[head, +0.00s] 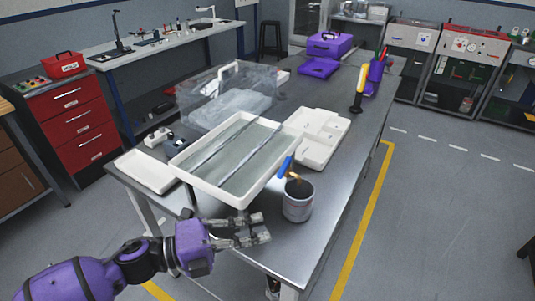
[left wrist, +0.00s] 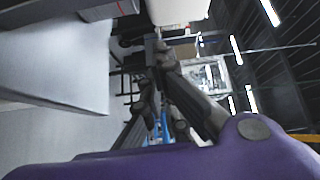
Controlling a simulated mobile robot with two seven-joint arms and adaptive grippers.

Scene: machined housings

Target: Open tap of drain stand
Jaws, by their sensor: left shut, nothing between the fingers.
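The drain stand appears to be the raised white tray (head: 181,168) with two dark rods across it, near the front of the metal table. A small pale part (head: 241,214) below its front corner may be the tap, but it is too small to tell its state. My left gripper (head: 262,231) is shut and empty, just in front of and below that corner. I cannot tell whether it touches the stand. Its dark fingers (left wrist: 160,60) also show in the left wrist view, near a white surface (left wrist: 178,10). My right gripper is not in view.
A grey can (head: 298,203) with a blue-handled tool stands right of the gripper on the table (head: 330,208). A flat white tray (head: 147,172) lies left. A white moulded tray (head: 325,131) and a clear box (head: 203,100) stand behind. The table's front right is mostly clear.

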